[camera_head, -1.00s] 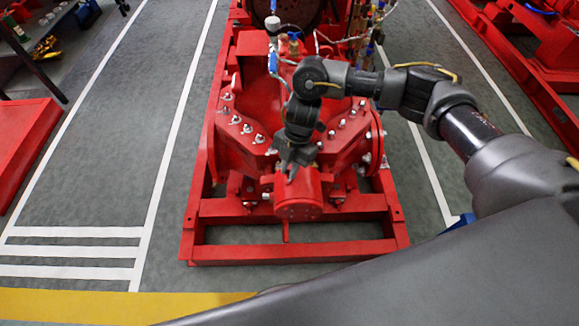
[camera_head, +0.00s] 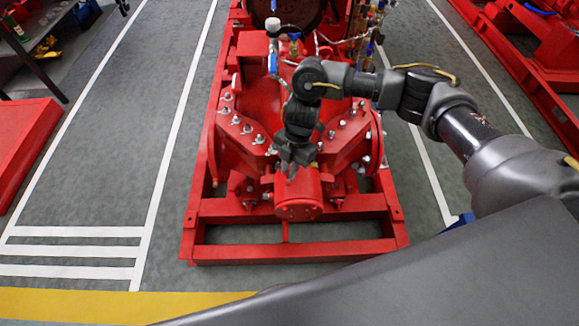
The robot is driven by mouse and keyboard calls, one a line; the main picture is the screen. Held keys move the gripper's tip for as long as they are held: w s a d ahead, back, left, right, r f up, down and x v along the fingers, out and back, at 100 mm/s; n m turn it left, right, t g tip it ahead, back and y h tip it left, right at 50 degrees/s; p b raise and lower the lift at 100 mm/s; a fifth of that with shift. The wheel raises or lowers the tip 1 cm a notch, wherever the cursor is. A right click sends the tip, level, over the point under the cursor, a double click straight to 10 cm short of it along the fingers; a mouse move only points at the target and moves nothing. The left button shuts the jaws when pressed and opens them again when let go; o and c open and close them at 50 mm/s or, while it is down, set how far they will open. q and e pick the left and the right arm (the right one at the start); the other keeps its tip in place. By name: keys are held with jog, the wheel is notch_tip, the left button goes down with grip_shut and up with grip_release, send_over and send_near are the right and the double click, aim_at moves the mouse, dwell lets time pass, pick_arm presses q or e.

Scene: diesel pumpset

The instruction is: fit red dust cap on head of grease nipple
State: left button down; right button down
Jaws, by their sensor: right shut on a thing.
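My right gripper (camera_head: 291,172) points down at the top of the red bearing housing (camera_head: 298,192) at the front of the red pump. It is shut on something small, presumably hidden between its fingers. The red dust cap and the grease nipple cannot be made out at this size; the gripper covers the spot on top of the housing. Whether the gripper touches the housing cannot be told. My left gripper is not in view.
The red pump casing (camera_head: 262,98) with several bolts rises behind the gripper. The red base frame (camera_head: 290,253) surrounds the housing. Pipes and gauges stand at the back. Grey floor (camera_head: 95,150) with white lines is free on the left.

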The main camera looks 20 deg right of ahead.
jog(key=shift+f+b, duration=0.9)
jog(key=shift+f, duration=0.65)
jog(key=c, duration=1.3)
grip_release()
